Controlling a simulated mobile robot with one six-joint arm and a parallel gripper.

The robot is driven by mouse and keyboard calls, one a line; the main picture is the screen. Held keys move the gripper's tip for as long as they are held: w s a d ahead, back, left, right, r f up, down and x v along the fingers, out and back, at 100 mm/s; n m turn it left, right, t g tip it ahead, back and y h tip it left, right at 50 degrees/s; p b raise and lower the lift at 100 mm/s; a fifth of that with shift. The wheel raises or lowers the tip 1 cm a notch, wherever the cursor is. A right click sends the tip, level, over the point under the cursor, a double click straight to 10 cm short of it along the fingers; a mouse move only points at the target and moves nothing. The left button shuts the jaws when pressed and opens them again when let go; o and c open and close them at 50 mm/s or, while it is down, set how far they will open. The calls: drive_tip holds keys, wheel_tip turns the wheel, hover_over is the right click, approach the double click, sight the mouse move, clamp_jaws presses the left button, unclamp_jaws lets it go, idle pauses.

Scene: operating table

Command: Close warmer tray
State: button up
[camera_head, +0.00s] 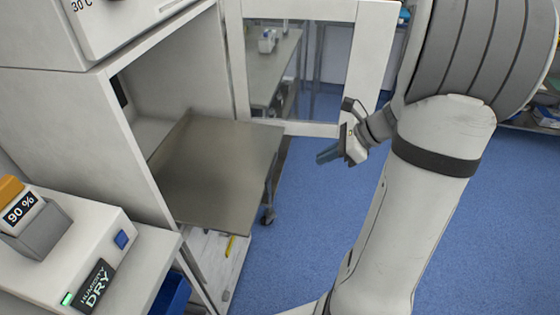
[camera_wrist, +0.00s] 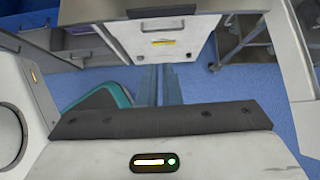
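The warmer tray (camera_head: 215,170) is a flat grey metal shelf. In the head view it sticks out of the open white warmer cabinet (camera_head: 140,150) at the left. The cabinet's door (camera_head: 368,60), a white frame with a clear window, stands open behind the tray. My gripper (camera_head: 328,155) is to the right of the tray's outer edge, apart from it, with its fingers pointing left. In the wrist view the two blue-grey fingers (camera_wrist: 160,85) lie close together with nothing held between them. A white front with a yellow label (camera_wrist: 163,42) shows beyond them.
A white humidity unit (camera_head: 85,250) with an orange-topped display block (camera_head: 30,225) stands at the lower left. A yellow item (camera_head: 229,246) lies below the tray. Blue floor (camera_head: 310,220) is open right of the tray. A wheeled cart (camera_wrist: 245,35) shows in the wrist view.

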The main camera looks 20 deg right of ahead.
drive_tip(key=shift+w+f, duration=0.15)
drive_tip(key=shift+f, duration=0.1)
clamp_jaws()
drive_tip(key=w+a+r+x, duration=0.1)
drive_tip(key=r+x, duration=0.1)
drive_tip(key=x, duration=1)
drive_tip(key=shift+a, duration=0.5)
drive_tip(key=shift+w+f, duration=0.1)
